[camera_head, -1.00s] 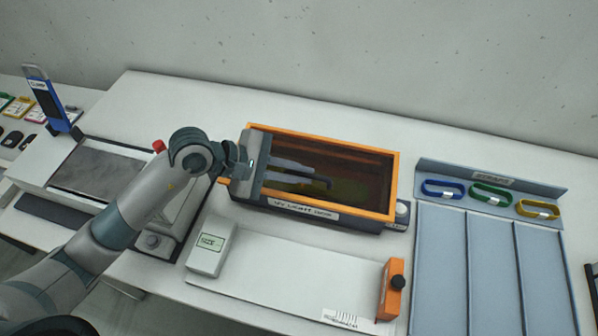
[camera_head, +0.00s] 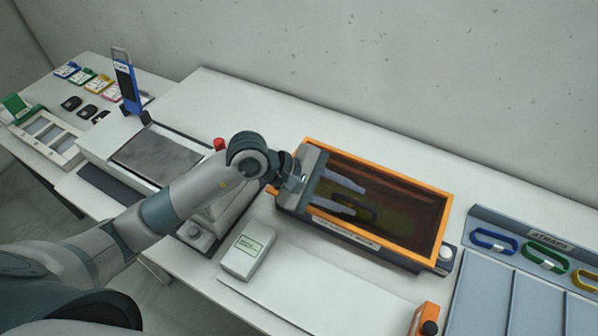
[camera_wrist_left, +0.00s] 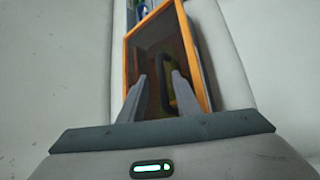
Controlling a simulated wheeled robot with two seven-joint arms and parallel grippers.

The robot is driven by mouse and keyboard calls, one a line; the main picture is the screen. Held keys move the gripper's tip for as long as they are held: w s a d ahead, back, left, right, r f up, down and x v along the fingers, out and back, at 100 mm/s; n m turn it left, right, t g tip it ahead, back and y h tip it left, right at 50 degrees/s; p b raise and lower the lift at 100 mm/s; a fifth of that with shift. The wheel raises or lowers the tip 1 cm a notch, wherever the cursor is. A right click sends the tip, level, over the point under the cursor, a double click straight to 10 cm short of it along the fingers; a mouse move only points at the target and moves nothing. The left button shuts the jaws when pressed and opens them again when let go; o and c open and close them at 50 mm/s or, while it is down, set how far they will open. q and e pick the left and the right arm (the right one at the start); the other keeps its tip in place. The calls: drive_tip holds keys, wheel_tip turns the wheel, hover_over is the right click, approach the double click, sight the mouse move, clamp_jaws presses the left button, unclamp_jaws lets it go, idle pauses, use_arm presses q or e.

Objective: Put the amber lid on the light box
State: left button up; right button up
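The light box (camera_head: 342,232) is a dark case with a label on its front, standing on the white table. The amber lid (camera_head: 402,221), an orange frame around a dark see-through pane, lies over its top and looks flat. The lid also shows in the left wrist view (camera_wrist_left: 150,48). A dark handle (camera_head: 368,211) stands on the pane. My left gripper (camera_head: 360,200) reaches over the lid from the left. Its two fingers are apart, with the handle between them and a gap visible in the wrist view (camera_wrist_left: 160,88). My right gripper is out of view.
A grey-white meter (camera_head: 248,252) lies in front of the box. A blue-grey strap rack (camera_head: 490,285) with coloured straps stands to the right. An orange block (camera_head: 424,318) is near the front. A blue upright device (camera_head: 126,80) stands at the left. The table behind the box is clear.

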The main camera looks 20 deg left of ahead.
use_arm(q)
drive_tip(key=b+v, duration=0.6)
drive_tip(key=v, duration=1.1)
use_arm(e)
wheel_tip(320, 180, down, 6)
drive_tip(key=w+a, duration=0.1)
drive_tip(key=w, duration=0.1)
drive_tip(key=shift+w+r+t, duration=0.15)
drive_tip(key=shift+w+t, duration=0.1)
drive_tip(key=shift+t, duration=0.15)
use_arm(q)
drive_tip(key=shift+a, duration=0.15)
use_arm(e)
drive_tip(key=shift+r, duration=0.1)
